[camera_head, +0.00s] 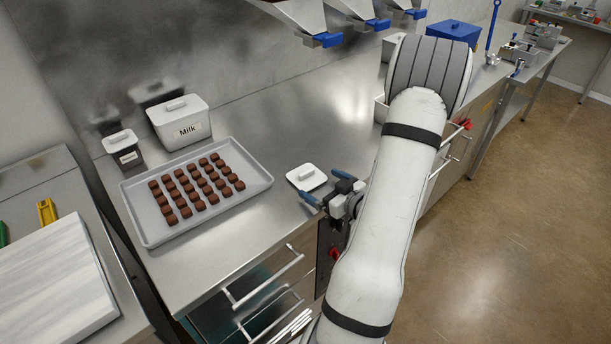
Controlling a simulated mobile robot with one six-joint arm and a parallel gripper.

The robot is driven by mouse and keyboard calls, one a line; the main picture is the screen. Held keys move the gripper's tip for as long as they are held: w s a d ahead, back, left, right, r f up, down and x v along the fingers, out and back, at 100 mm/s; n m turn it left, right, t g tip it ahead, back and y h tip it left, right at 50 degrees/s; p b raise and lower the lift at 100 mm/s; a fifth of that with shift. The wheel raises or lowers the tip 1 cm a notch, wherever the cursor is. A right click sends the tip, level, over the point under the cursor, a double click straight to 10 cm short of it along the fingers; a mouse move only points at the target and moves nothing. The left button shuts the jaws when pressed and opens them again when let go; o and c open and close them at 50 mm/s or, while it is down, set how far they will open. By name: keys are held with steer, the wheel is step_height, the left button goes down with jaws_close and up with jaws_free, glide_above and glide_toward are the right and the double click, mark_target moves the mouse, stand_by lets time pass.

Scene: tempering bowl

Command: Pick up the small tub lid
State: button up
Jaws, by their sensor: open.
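A small white square lid (301,184) with a raised handle lies flat on the steel counter, right of the chocolate tray. My gripper (324,186) is open at the counter's front edge, just right of and in front of this lid. Its two blue-tipped fingers are apart with nothing seen between them; I cannot tell whether either touches the lid. A small dark tub (128,159) with a label and a white lid on it stands at the left back. A larger white tub labelled Milk (188,131), also lidded, stands beside it.
A grey tray (262,179) of several chocolates lies left of the loose lid. Dispensers with blue levers (328,40) hang above the back. A blue box (452,31) stands farther along. The counter between tray and loose lid is clear.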

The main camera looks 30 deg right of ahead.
mark_target(308, 175)
steer(key=shift+s, duration=0.25)
steer(key=shift+w, duration=0.1)
steer(key=p+x, duration=0.2)
steer(key=x, duration=0.5)
steer(key=shift+w+d+r, duration=0.1)
steer(key=shift+w, duration=0.2)
steer(key=shift+c, duration=0.4)
steer(key=c, duration=0.7)
steer(key=shift+c, duration=0.2)
